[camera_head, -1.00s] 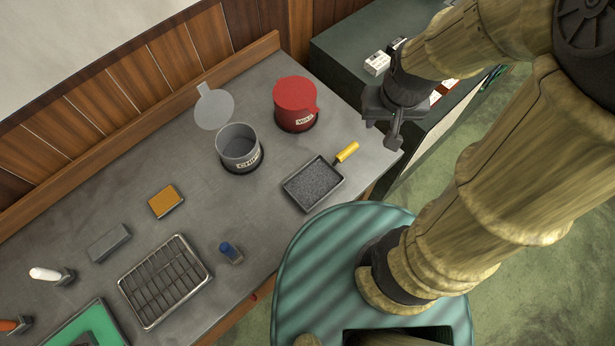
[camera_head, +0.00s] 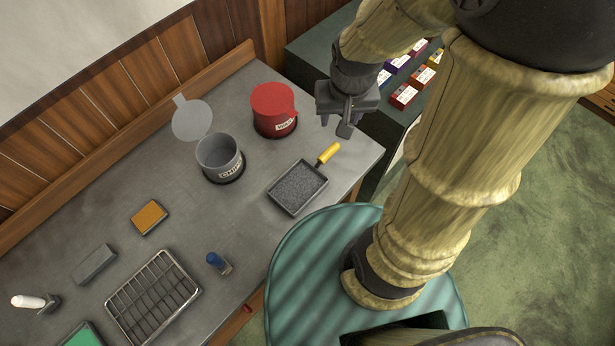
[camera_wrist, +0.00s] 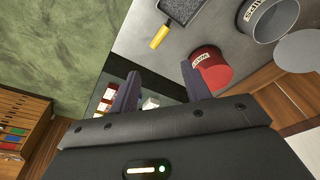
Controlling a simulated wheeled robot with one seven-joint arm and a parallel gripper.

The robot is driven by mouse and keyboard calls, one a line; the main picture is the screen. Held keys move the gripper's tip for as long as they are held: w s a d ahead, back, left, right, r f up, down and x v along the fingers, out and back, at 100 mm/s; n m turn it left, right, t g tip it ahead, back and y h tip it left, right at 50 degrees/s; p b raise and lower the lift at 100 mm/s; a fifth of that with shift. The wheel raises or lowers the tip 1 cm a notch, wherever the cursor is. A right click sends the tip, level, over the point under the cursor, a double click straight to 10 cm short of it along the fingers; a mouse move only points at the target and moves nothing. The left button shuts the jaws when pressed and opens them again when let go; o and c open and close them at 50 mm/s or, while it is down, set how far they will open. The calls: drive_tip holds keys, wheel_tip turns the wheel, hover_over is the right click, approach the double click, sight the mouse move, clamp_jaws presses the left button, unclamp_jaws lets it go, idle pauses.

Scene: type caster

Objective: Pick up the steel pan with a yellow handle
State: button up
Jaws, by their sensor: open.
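The steel pan (camera_head: 297,188) is a shallow square tray with a dark speckled inside. It lies flat on the grey bench near its front edge. Its yellow handle (camera_head: 328,153) points up and right in the head view, toward my gripper. My gripper (camera_head: 346,128) is above the right end of the bench, just beyond the handle, and empty. In the wrist view the fingers of my gripper (camera_wrist: 160,85) are spread apart. The yellow handle (camera_wrist: 160,36) shows beyond them, and part of the pan (camera_wrist: 180,8) is cut off by the top edge.
A red lidded can (camera_head: 273,110) stands behind the pan. A grey open-lidded can (camera_head: 219,158) stands to its left. A wire rack (camera_head: 152,297), an orange block (camera_head: 149,217) and a blue-topped item (camera_head: 217,262) lie further left. A dark shelf with small boxes (camera_head: 404,95) is at the right.

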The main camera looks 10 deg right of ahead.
sight(326, 153)
drive_tip(key=w+a+f+m+g+h+b, duration=0.1)
drive_tip(key=w+f+m+g+b, duration=0.3)
drive_tip(key=w+f+m+b, duration=0.5)
drive_tip(key=shift+a+f+m+b, duration=0.3)
drive_tip(key=shift+a+f+b, duration=0.1)
drive_tip(key=shift+f+b, duration=0.1)
drive_tip(key=f, duration=0.4)
drive_tip(key=s+d+f, duration=0.1)
drive_tip(key=f, duration=0.3)
drive_tip(key=s+f, duration=0.1)
drive_tip(key=f, duration=0.3)
drive_tip(key=shift+d+p, duration=0.15)
drive_tip(key=shift+p, duration=0.2)
